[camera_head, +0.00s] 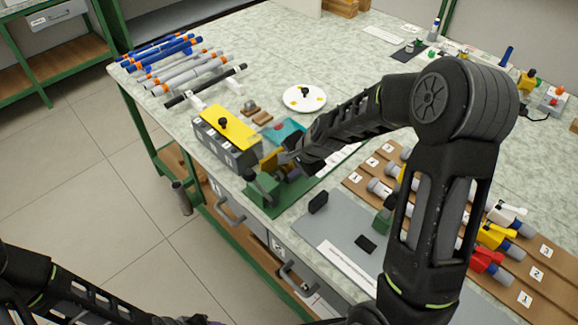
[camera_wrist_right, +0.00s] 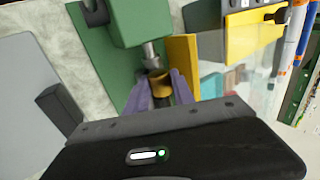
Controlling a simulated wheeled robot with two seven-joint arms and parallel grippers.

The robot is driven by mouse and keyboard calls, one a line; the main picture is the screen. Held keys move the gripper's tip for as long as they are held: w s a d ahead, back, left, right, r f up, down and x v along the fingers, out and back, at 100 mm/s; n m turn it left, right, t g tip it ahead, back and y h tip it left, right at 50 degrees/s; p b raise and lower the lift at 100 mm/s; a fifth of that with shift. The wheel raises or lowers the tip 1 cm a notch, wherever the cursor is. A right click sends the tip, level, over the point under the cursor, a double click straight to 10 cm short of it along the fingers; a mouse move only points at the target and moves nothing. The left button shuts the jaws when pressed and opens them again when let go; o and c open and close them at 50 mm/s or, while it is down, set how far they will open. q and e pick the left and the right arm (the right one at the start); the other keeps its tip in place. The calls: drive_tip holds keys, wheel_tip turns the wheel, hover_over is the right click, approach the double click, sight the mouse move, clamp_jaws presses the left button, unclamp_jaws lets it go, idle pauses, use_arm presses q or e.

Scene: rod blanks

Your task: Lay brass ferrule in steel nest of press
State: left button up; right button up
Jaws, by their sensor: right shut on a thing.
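My right gripper (camera_wrist_right: 160,90) is shut on the brass ferrule (camera_wrist_right: 160,80), a short ring between its two purple fingers in the wrist view. The ferrule is right by a steel cylindrical part (camera_wrist_right: 152,56) of the green press (camera_wrist_right: 140,20). I cannot tell whether they touch or whether the ferrule rests in the nest. In the head view the press (camera_head: 262,190) stands on a green base near the table's front edge. My right gripper (camera_head: 286,160) is beside it, and the ferrule cannot be made out there. My left arm enters at lower left, its fingertips out of view.
A yellow-topped grey box (camera_head: 228,135) stands close left of the press. A yellow plate (camera_wrist_right: 183,65) is beside my fingers. A white disc (camera_head: 304,98) lies behind. Blue and grey rods (camera_head: 170,60) lie at far left; brown numbered boards (camera_head: 505,280) are at right.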

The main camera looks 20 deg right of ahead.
drive_tip(key=shift+s+f, duration=0.2)
drive_tip(key=shift+f, duration=0.3)
drive_tip(key=shift+s+f+b, duration=0.3)
drive_tip(key=shift+f+b, duration=0.05)
drive_tip(key=o, duration=1)
drive_tip(key=shift+s, duration=0.1)
drive_tip(key=shift+o, duration=0.2)
drive_tip(key=shift+d+r, duration=0.1)
drive_tip(key=shift+r, duration=0.4)
drive_tip(key=w+p+v, duration=0.1)
drive_tip(key=v, duration=0.6)
drive_tip(key=shift+s+r, duration=0.2)
drive_tip(key=shift+r, duration=0.4)
